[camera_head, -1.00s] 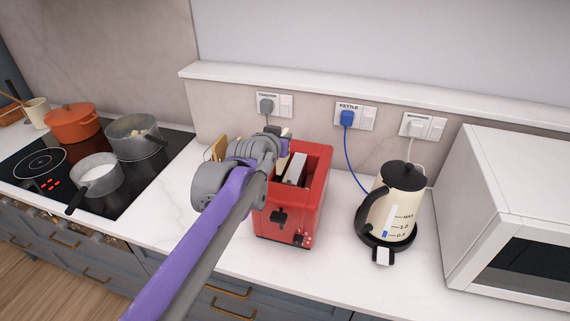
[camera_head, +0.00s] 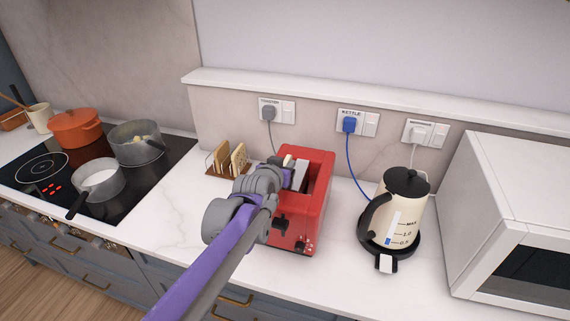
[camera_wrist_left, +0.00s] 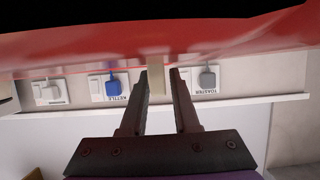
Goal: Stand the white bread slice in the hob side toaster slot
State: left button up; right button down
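The red toaster (camera_head: 312,222) stands on the counter below the wall sockets. A pale metal strip (camera_head: 301,174) shows in its top, with a dark slot to the right of it. My left gripper (camera_head: 287,168) is over the hob side of the toaster's top, largely hidden behind its own wrist. A pale edge of the white bread slice (camera_head: 288,160) shows there. In the left wrist view the slice (camera_wrist_left: 156,80) is between the two fingers (camera_wrist_left: 160,76), its lower part against the red toaster. How deep it sits is hidden. My right gripper is not in view.
A wooden rack (camera_head: 229,171) with bread slices stands left of the toaster. A cream kettle (camera_head: 402,208) stands to the right, and a white microwave (camera_head: 500,210) beyond it. Pots stand on the hob (camera_head: 50,170) at far left.

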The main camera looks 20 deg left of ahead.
pick_arm(q)
jog(key=shift+o, duration=0.8)
jog(key=shift+r, duration=0.25)
jog(key=v, duration=1.2)
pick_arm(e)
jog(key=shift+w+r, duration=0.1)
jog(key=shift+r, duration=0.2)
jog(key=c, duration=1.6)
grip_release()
